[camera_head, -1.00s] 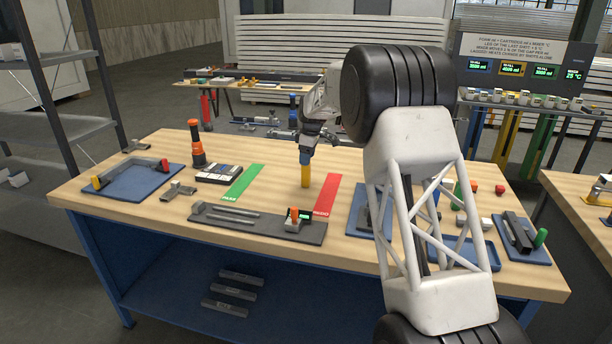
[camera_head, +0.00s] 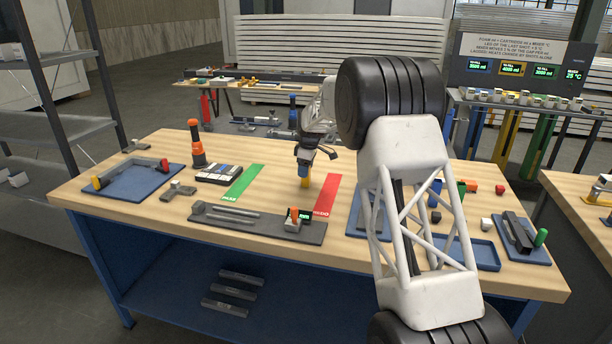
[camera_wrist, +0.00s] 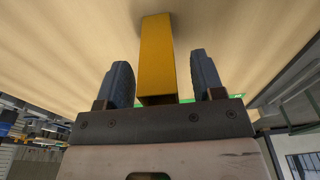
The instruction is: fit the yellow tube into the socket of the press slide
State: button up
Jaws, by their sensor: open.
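The yellow tube (camera_head: 307,182) stands upright on the wooden bench between the green and red strips. My gripper (camera_head: 304,173) is directly above it, with its fingers reaching down beside its upper part. In the wrist view, the yellow tube (camera_wrist: 157,55) lies between the two blue-grey fingers of my open gripper (camera_wrist: 160,78), with a gap on each side. A dark plate with two rods (camera_head: 257,222), which looks like the press slide, lies at the bench's front. A small orange and white block sits at its right end beside a green-lit display. I cannot make out the socket.
An orange and black bottle (camera_head: 197,145) and a keypad-like box (camera_head: 218,174) stand to the left. A blue tray (camera_head: 140,182) lies at the far left. Blue trays and small blocks lie right, partly behind my arm. Bare wood surrounds the tube.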

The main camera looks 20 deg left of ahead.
jog(key=shift+c, duration=0.3)
jog(key=c, duration=1)
jog(key=shift+r, duration=0.1)
jog(key=shift+s+d+r, duration=0.8)
jog(key=shift+s+d, duration=0.35)
jog(key=shift+s, duration=1.25)
jog(key=shift+s+d+r, duration=0.8)
jog(key=shift+s+d, duration=0.3)
jog(key=shift+s, duration=1.35)
jog(key=shift+s+d+r, duration=0.8)
jog(key=shift+s+d, duration=0.35)
jog(key=shift+s, duration=1.25)
